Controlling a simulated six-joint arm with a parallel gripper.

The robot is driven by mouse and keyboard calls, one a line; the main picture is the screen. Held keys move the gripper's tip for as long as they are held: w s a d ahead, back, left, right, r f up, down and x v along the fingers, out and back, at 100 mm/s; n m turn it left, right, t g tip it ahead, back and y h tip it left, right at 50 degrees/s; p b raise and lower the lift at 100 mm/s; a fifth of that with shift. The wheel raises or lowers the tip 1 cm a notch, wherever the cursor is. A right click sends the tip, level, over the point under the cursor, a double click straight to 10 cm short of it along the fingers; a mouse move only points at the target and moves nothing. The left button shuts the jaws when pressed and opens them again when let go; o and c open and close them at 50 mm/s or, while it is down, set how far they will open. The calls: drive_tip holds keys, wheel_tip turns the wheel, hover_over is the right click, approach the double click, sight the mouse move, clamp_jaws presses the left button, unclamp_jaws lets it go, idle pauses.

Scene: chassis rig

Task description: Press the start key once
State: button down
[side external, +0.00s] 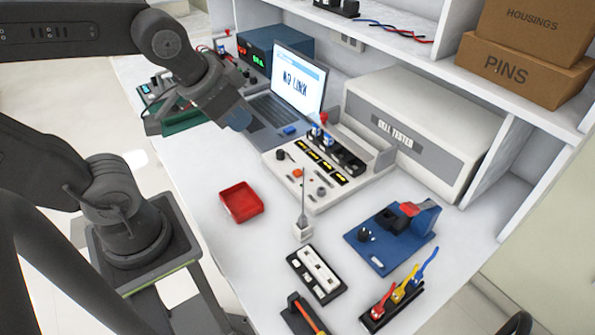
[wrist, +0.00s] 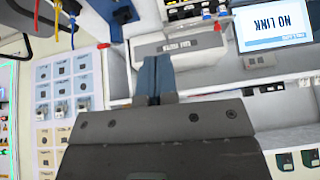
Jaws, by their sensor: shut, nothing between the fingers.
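My gripper (side external: 238,119) has blue fingertips, pressed together and empty, in front of the laptop's keyboard and above the bench. In the wrist view the shut fingers (wrist: 154,78) point up the picture, with nothing between them. A pale cell tester base (side external: 330,178) carries several small controls, right of and below my gripper in the side view. Among them are an orange button (side external: 298,173) and a black knob (side external: 281,155). No label for a start key is readable, so I cannot tell which control it is. My gripper is apart from these controls.
The laptop (side external: 301,79) reads "NO LINK". A large "CELL TESTER" box (side external: 425,115) stands behind the base. A red tray (side external: 241,201), a thin upright probe (side external: 303,215), a blue fixture (side external: 385,245) and coloured-handled tools (side external: 400,293) occupy the bench. Clear bench lies around the tray.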

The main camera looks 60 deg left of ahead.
drive_tip(key=w+a+f+m+t+y, duration=0.1)
drive_tip(key=w+a+f+m, duration=0.2)
drive_tip(key=w, duration=0.4)
drive_tip(key=w+a+f+t+y, duration=0.1)
drive_tip(key=w+a+f, duration=0.3)
drive_tip(key=w+f, duration=0.15)
drive_tip(key=m+t+h, duration=0.1)
drive_tip(key=m, duration=0.3)
hover_over(298, 173)
wheel_tip(298, 173, down, 10)
drive_tip(key=shift+f+m, duration=0.4)
drive_tip(key=shift+f, duration=0.1)
drive_tip(key=shift+f, duration=4.4)
drive_tip(key=shift+f, duration=0.1)
drive_tip(key=shift+f, duration=0.3)
